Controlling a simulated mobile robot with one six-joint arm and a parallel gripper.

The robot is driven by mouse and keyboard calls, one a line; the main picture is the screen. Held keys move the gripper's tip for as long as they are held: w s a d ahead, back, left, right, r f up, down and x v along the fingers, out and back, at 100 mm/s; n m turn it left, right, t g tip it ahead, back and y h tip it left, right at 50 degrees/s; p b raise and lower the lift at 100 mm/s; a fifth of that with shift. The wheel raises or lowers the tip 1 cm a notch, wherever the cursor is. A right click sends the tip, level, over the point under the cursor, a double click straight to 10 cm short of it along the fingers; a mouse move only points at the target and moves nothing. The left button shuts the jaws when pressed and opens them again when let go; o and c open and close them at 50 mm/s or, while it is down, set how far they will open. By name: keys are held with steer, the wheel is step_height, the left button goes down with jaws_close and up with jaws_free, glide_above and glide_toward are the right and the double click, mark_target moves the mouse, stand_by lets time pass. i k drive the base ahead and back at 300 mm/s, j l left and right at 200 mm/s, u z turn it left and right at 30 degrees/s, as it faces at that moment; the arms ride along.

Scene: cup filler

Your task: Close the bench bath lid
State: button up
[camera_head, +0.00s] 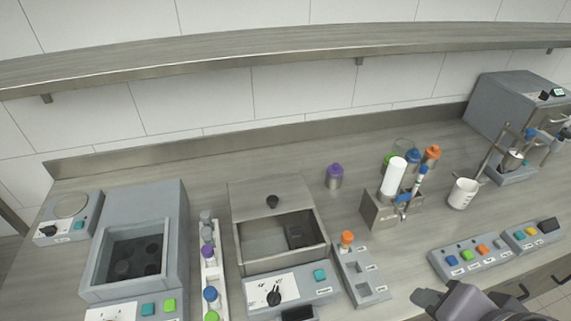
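The bench bath (322,291) appears to be the grey unit left of centre, with a dial, a teal button and an open metal basin. Its lid (250,192), a grey panel with a black knob, is at the back of the basin. The basin's front part is uncovered, and a dark block shows inside. I cannot tell whether the lid lies flat or is tilted. My gripper (427,299) is at the bottom right, dark grey and partly cut off by the frame edge. It is well to the right of the bath and touches nothing visible. Its finger opening cannot be made out.
A grey unit (165,215) with a dark well stands left of the bath, beyond a rack (221,274) of capped bottles. A small holder (376,290) with an orange-capped bottle stands close on the right. A purple bottle (334,177) is behind. A shelf (200,60) overhangs the back.

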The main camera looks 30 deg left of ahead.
mark_target(272, 196)
steer(key=j+u, duration=0.1)
steer(key=u, duration=1.25)
steer(key=i+l, duration=0.05)
